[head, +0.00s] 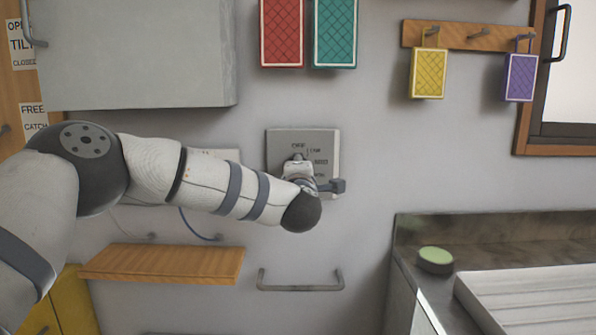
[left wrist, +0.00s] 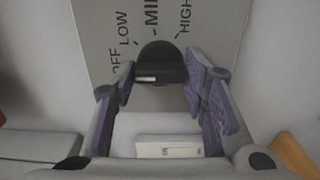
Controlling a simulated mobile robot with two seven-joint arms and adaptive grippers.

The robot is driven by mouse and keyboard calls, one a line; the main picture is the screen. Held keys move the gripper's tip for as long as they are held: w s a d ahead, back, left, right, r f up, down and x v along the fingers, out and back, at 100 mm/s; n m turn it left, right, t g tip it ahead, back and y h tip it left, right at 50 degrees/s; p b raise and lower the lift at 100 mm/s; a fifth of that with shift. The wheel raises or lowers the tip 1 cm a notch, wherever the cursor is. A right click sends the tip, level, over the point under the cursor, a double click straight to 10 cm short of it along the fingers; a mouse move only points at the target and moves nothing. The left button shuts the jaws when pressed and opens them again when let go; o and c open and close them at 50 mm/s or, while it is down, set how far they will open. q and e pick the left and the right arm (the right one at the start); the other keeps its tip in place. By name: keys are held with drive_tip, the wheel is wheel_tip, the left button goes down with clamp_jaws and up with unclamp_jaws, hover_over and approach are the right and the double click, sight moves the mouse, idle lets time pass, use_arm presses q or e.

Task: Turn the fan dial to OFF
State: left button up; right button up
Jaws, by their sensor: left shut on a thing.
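A grey panel (head: 329,140) is fixed to the wall. It bears the words OFF, LOW, one starting with MI, and HIGH, shown larger in the left wrist view (left wrist: 90,30). The fan dial is a black knob (left wrist: 160,60) with a short pale mark near its lower edge. My left gripper (head: 312,183) is at the panel, and its two purple-padded fingers (left wrist: 162,80) are shut on the knob from both sides. In the head view my wrist and gripper hide the dial. I cannot tell which label the knob points to. My right gripper is not in view.
A grey cabinet (head: 140,55) hangs above my left arm. A wooden shelf (head: 163,262) and a metal bar handle (head: 300,287) are below. A counter (head: 420,230) with a round green-topped object (head: 435,257) stands at right.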

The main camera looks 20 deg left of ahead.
use_arm(q)
drive_tip(key=o, duration=1.2)
drive_tip(key=shift+d, duration=0.1)
drive_tip(key=shift+c, duration=0.2)
drive_tip(key=v, duration=1.2)
